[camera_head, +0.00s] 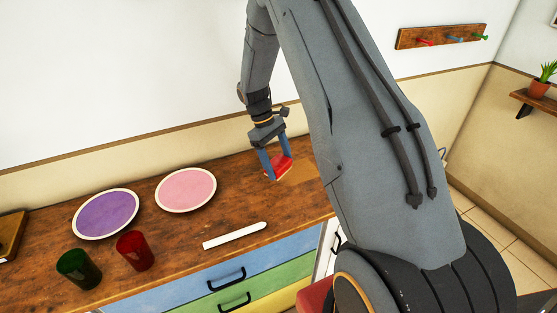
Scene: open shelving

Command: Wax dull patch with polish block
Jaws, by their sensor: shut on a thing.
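My gripper (277,171) is shut on a red block (279,169), which I take to be the polish block. The block is low over the wooden counter top (228,214); I cannot tell if it touches the surface. A lighter, tan patch (301,172) lies on the counter just right of the block and looks like the dull patch. My arm hides its right side and the counter beyond it.
A purple plate (105,213) and a pink plate (186,189) lie left of my gripper. A green cup (78,269), a red cup (134,250) and a white stick (235,236) sit nearer the front edge. Coloured drawers (203,283) are below. The wall stands close behind.

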